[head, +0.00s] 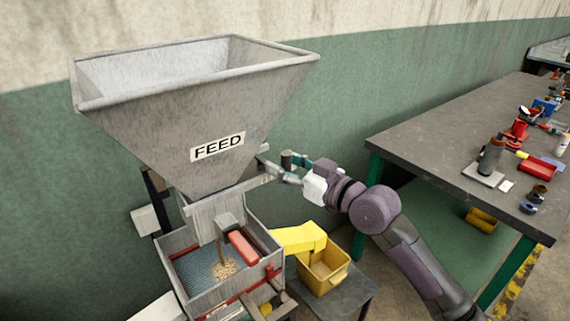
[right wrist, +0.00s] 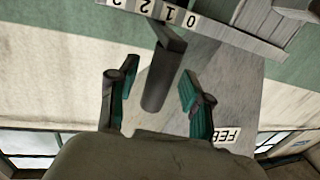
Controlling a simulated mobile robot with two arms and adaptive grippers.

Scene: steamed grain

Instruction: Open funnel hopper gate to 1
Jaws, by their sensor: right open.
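The large grey funnel hopper (head: 160,130) marked FEED stands at the left of the head view. Its gate handle, a dark upright cylinder (head: 287,158), sticks out at the hopper's lower right. It also shows in the right wrist view as a dark cylinder (right wrist: 162,82). A strip with upside-down numbers (right wrist: 170,12), 0 and 1 among them, runs behind it. My right gripper (head: 291,167) is open, its teal-padded fingers on either side of the handle; contact is not clear. My left gripper is not in view.
Below the hopper, a tray (head: 170,248) holds a small heap of grain (head: 223,269) under the spout. A yellow chute (head: 298,238) leads to a yellow bin (head: 322,275). A workbench (head: 440,140) with several small items stands at the right.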

